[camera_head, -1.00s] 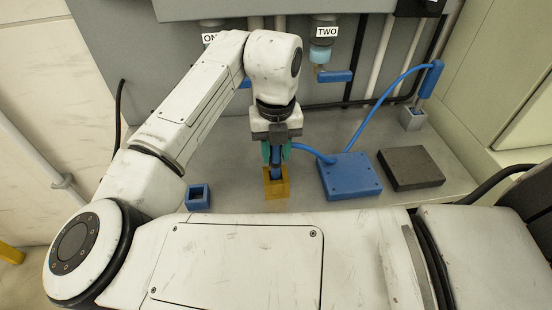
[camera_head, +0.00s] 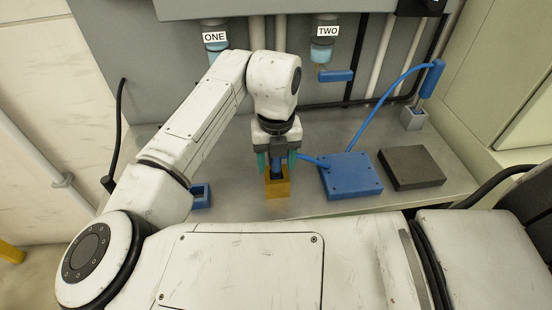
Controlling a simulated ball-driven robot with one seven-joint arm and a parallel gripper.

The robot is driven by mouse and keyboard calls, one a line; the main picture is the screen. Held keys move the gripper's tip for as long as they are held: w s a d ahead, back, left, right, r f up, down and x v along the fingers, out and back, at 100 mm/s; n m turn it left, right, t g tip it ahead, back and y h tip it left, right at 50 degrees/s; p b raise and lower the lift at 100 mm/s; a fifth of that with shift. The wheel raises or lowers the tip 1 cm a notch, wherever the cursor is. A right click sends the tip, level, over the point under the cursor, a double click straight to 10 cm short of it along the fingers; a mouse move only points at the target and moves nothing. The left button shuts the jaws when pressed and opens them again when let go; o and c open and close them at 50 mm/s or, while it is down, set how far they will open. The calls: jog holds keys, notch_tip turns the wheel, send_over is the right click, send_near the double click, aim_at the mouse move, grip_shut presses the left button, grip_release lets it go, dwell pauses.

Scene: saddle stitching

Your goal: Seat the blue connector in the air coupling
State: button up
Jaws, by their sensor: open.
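The blue connector (camera_head: 277,167) stands upright in the top opening of a yellow square block (camera_head: 278,188), which appears to be the air coupling. How deep the connector sits cannot be told from this angle. A blue hose (camera_head: 315,161) runs from it to the right. My gripper (camera_head: 277,163) points down over the connector. Its two teal fingers are spread, one on each side, with a gap to the connector.
A flat blue box (camera_head: 351,176) and a dark grey block (camera_head: 411,168) lie to the right. A small blue open socket (camera_head: 201,197) is at the left, partly behind my arm. A blue-handled tool (camera_head: 431,80) stands in a grey holder (camera_head: 413,118). Valves labelled ONE and TWO hang behind.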

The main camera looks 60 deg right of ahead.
jog(key=shift+r, duration=0.15)
notch_tip(320, 180, up, 12)
dwell(0.5)
dwell(0.5)
